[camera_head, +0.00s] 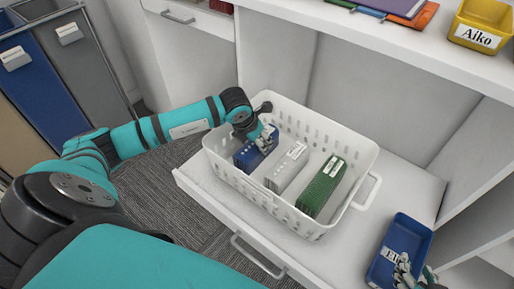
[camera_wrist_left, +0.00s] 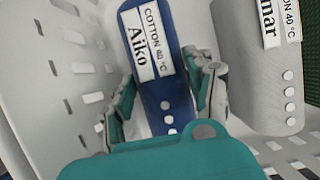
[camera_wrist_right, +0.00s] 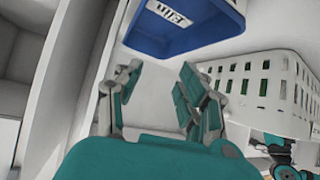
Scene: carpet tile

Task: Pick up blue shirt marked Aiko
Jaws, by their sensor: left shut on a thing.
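The blue folded shirt (camera_head: 243,160) stands on edge at the left end of the white laundry basket. In the left wrist view the blue shirt (camera_wrist_left: 172,92) bears a white label reading "COTTON 40 °C" and "Aiko". My left gripper (camera_head: 267,140) reaches down into the basket and is shut on this shirt, one finger on each side. My right gripper (camera_head: 408,272) is at the bottom right, partly cut off, by a blue bin. In the right wrist view my right gripper (camera_wrist_right: 158,82) is open and empty.
The white basket (camera_head: 362,165) stands on a pulled-out drawer and also holds a grey shirt (camera_head: 287,167) and a green shirt (camera_head: 322,187). A blue bin (camera_head: 408,230) stands at right. A yellow bin (camera_head: 485,18) labelled "Aiko" is on the shelf above. Cabinet panels edge the space.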

